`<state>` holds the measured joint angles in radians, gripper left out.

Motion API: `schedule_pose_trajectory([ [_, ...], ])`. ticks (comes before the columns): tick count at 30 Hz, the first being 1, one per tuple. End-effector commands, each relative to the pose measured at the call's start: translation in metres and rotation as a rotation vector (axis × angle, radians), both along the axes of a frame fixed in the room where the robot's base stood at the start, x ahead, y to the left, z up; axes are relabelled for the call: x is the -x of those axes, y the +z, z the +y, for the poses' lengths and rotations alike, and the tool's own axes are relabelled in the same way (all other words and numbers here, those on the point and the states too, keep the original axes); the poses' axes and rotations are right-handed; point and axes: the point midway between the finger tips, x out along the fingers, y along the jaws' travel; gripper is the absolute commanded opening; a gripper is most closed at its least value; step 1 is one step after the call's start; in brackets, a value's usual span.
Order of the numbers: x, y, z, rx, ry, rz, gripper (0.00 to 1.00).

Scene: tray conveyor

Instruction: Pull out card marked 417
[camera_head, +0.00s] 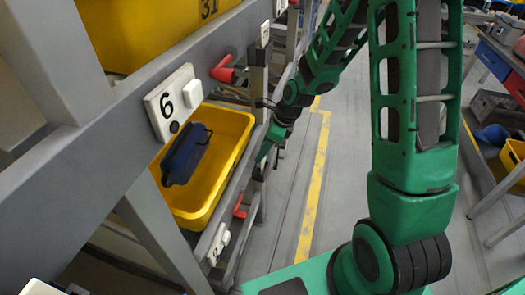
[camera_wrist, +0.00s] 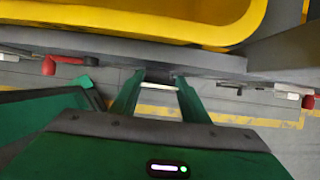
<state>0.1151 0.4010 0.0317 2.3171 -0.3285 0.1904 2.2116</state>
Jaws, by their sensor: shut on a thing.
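My gripper (camera_wrist: 158,90) shows its two green fingers in the wrist view, closed on a thin white card edge (camera_wrist: 157,85) just below the grey shelf rail (camera_wrist: 200,60). The card is seen nearly edge-on, so its number cannot be read. In the head view my gripper (camera_head: 263,153) is small and partly hidden at the rail's outer side, beside the yellow bin (camera_head: 240,122). The card cannot be made out there.
A dark blue item (camera_head: 187,153) lies in the yellow bin. A plate marked 6 (camera_head: 165,105) and red handles (camera_head: 223,70) are fixed to the rack. The aisle floor (camera_head: 300,190) is open to the right. Another rack (camera_head: 485,150) stands at far right.

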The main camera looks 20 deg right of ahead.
Motion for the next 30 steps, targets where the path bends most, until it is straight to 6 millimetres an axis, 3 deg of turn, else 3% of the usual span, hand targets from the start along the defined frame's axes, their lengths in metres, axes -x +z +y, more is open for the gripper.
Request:
schedule_pose_trajectory([
  [16,0.0,0.005,0.0,0.0,0.0,-0.001,0.2],
  [30,-0.001,0.035,0.0,-0.001,-0.001,-0.003,0.2],
])
